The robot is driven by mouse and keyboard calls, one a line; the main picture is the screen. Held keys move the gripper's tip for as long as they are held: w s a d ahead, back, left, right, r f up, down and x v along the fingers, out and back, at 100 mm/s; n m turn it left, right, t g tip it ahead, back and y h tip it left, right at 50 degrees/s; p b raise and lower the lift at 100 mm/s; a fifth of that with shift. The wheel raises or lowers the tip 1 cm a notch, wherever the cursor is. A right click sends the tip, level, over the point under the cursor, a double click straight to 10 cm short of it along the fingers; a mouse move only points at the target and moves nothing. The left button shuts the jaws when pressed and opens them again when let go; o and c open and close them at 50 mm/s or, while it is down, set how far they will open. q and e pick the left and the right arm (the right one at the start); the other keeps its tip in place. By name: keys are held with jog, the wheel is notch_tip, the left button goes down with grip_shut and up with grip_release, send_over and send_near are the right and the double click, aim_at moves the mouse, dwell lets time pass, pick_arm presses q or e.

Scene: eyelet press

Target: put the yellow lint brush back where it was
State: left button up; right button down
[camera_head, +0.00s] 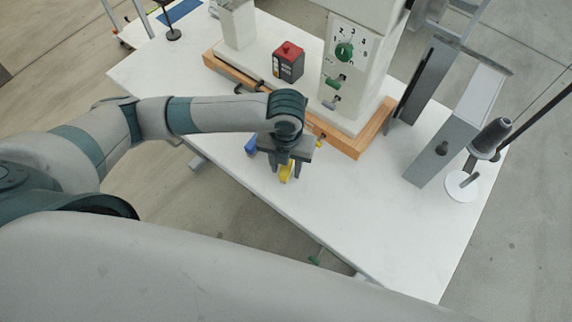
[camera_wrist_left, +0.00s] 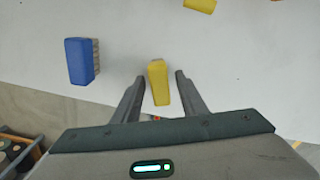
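The yellow lint brush (camera_head: 287,171) is at the white table's near edge, below my left gripper (camera_head: 283,172). In the left wrist view the brush (camera_wrist_left: 158,84) lies between the two fingers of my left gripper (camera_wrist_left: 159,80), with a narrow gap showing on each side. The gripper is open around it. Whether the brush rests on the table or overhangs its edge is hard to tell. My right gripper is in neither view.
A blue brush (camera_wrist_left: 81,61) lies left of the gripper; it also shows in the head view (camera_head: 251,146). Another yellow piece (camera_wrist_left: 200,4) lies farther in. The press on its wooden base (camera_head: 358,146) stands behind.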

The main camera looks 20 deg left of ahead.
pick_arm(q)
notch_tip(320, 180, up, 12)
jog(key=b, duration=0.2)
jog(key=shift+r, duration=0.15)
dwell(0.4)
dwell(1.5)
